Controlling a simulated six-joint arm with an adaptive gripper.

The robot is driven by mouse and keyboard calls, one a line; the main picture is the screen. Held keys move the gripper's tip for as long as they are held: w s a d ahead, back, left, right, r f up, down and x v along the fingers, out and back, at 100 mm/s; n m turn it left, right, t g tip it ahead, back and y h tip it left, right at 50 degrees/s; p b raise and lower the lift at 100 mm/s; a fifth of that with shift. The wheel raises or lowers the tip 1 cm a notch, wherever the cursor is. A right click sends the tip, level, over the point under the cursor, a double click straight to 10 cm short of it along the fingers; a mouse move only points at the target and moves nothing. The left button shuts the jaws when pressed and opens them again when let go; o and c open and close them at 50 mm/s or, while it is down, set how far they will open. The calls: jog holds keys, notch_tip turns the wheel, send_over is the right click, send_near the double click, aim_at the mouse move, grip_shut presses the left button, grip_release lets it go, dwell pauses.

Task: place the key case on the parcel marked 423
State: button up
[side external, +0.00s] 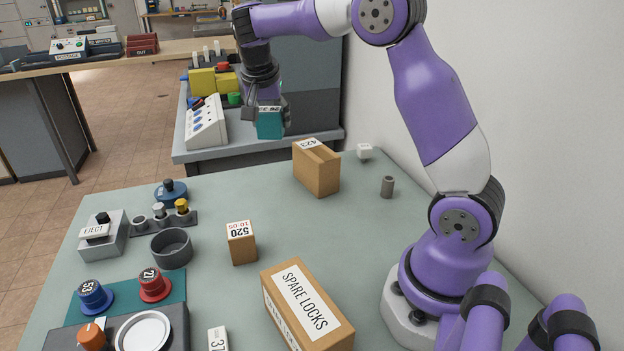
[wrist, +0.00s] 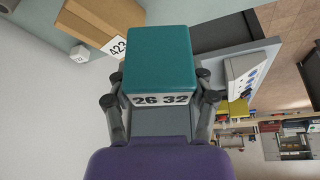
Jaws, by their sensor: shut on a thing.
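My gripper (side external: 266,106) is shut on a teal block-shaped case (side external: 270,124), which I take as the key case, and holds it in the air. In the wrist view the case (wrist: 160,58) sits between the two fingers, with a white label reading "26 32" on the side facing the camera. The brown parcel marked 423 (side external: 318,172) stands on the grey-green table, right of and lower than the case in the side view. It also shows at the upper left of the wrist view (wrist: 92,20), apart from the case. Its top looks bare.
A small white cube (side external: 364,152) and a grey cylinder (side external: 387,187) stand right of the parcel. Nearer are a parcel marked 520 (side external: 242,245) and a SPARE LOCKS box (side external: 306,308). A side bench (side external: 255,148) with a control panel (side external: 207,125) lies behind.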

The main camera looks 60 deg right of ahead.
aim_at(320, 144)
jog(key=s+d+r+m+g, duration=0.2)
jog(key=s+d+m, duration=0.2)
jog(key=s+d, duration=0.3)
jog(key=x, duration=0.2)
jog(key=a+x, duration=0.1)
jog(key=x, duration=0.4)
jog(key=shift+w+a+f, duration=0.2)
jog(key=shift+w+f, duration=0.1)
jog(key=shift+f, duration=0.05)
jog(key=shift+f, duration=0.15)
jog(key=o, duration=1.2)
